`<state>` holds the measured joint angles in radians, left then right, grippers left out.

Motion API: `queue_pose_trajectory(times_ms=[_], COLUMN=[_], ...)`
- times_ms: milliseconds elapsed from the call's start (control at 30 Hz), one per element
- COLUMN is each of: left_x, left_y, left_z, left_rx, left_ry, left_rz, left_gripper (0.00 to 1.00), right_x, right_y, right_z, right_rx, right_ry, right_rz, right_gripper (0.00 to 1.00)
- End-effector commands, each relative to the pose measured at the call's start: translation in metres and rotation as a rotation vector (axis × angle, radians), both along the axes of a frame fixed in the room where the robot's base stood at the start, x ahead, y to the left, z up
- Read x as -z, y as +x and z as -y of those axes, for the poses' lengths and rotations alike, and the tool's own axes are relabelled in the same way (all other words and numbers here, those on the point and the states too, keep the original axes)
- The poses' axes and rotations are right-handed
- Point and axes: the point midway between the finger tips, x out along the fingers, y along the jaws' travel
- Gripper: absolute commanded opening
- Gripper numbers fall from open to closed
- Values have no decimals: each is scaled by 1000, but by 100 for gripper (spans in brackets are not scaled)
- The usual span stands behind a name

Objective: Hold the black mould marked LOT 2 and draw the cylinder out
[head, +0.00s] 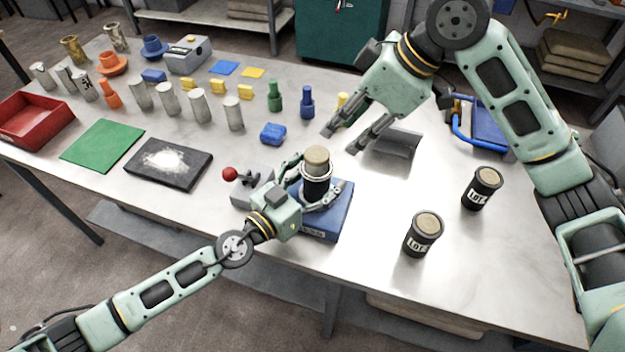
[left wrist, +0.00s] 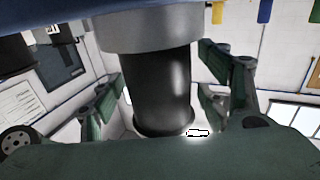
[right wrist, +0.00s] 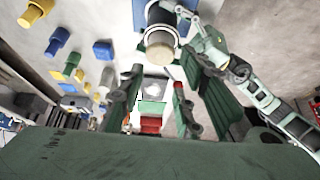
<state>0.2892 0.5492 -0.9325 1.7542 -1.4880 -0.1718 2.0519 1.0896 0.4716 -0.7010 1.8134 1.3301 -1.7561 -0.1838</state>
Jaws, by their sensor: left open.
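A black mould (head: 316,190) stands upright in a grey ring on a blue stand (head: 337,222), with a tan-grey cylinder (head: 317,158) sticking out of its top. No marking shows on its visible side. My left gripper (left wrist: 165,95) is open, one finger on each side of this mould, with gaps visible in the left wrist view. My right gripper (head: 343,142) is open and empty, above and right of the stand. The right wrist view shows the cylinder's end (right wrist: 160,50) beyond its fingers. Two more black moulds marked LOT 2, one nearer (head: 423,237) and one farther right (head: 482,190), stand filled on the table.
A grey fixture with a red-knobbed lever (head: 230,174) sits left of the stand. A grey block (head: 392,150) lies under my right gripper. A dark powdered tray (head: 168,163), a green mat (head: 103,146) and several cylinders lie left.

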Motion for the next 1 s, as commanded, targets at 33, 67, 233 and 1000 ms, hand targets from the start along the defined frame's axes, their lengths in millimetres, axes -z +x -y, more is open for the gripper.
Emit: queue_pose_trajectory(times_ms=[33, 67, 233, 1000], left_x=[0, 0, 0, 0], left_y=[0, 0, 0, 0], left_z=[0, 0, 0, 0], left_rx=[0, 0, 0, -1], left_ry=[0, 0, 1, 1], left_rz=[0, 0, -1, 0], left_gripper=[69, 69, 65, 19], right_x=[0, 0, 0, -4], right_y=[0, 0, 0, 3], right_z=[0, 0, 0, -15], right_rx=[0, 0, 0, -22], right_ry=[0, 0, 0, -55], right_rz=[0, 0, 0, -30], right_gripper=[31, 31, 31, 52])
